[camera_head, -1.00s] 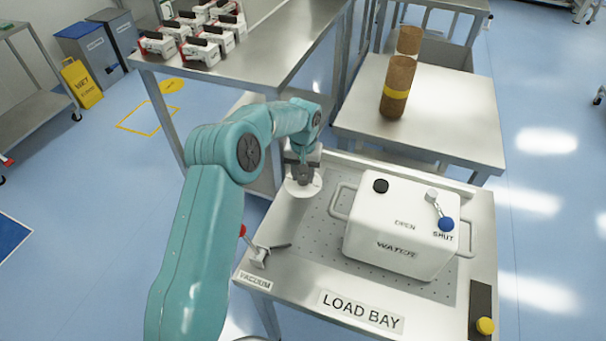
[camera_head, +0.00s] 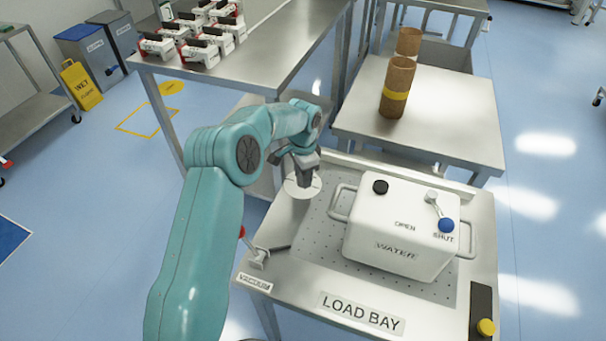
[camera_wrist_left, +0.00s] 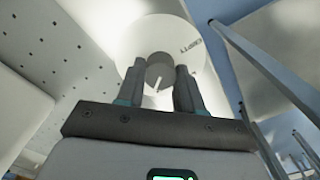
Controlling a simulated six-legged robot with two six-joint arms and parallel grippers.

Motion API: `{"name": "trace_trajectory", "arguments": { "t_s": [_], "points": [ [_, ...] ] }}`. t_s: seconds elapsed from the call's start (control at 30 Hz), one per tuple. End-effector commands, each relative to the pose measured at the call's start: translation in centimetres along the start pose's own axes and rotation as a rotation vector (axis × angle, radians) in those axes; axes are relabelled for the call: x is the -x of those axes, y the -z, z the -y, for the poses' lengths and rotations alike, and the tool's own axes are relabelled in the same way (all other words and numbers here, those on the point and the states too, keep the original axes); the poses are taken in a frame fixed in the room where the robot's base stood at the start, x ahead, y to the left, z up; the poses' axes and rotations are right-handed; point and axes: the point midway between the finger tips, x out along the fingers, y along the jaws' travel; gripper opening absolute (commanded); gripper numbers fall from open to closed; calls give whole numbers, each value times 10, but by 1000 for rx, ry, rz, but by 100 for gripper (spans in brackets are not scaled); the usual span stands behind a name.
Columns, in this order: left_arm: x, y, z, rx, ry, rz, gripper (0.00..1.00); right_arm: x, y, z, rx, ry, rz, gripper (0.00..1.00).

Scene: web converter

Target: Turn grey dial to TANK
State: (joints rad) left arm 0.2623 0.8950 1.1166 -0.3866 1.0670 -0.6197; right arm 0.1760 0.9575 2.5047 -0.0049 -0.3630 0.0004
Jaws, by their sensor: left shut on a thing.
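The grey dial (camera_wrist_left: 159,72) is a round knob with a pale pointer line, on a white disc (camera_wrist_left: 150,35) with dark lettering that I cannot read clearly. The disc also shows at the back left corner of the load bay table in the head view (camera_head: 301,190). My left gripper (camera_wrist_left: 161,88) reaches down from above, its two fingers on either side of the dial and shut on it. In the head view the left gripper (camera_head: 305,180) hides most of the dial. No TANK word can be made out. My right gripper is not in view.
A white WATER box (camera_head: 398,230) with side handles and a blue-knobbed lever stands right of the dial. A small red-tipped vacuum lever (camera_head: 257,255) is at the table's left edge. A side table (camera_head: 440,110) with brown cylinders (camera_head: 398,85) stands behind.

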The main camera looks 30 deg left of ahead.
Motion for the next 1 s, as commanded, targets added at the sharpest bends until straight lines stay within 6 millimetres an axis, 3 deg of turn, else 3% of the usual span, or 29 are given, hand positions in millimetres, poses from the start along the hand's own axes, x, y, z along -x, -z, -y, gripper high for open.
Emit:
{"name": "trace_trajectory", "arguments": {
  "t_s": [0.5,1.0],
  "points": [
    [-5,-3,-4,-440,-15,10,6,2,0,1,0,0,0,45],
    [-5,-3,-3,-615,-15,10,6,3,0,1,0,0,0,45]
  ]
}}
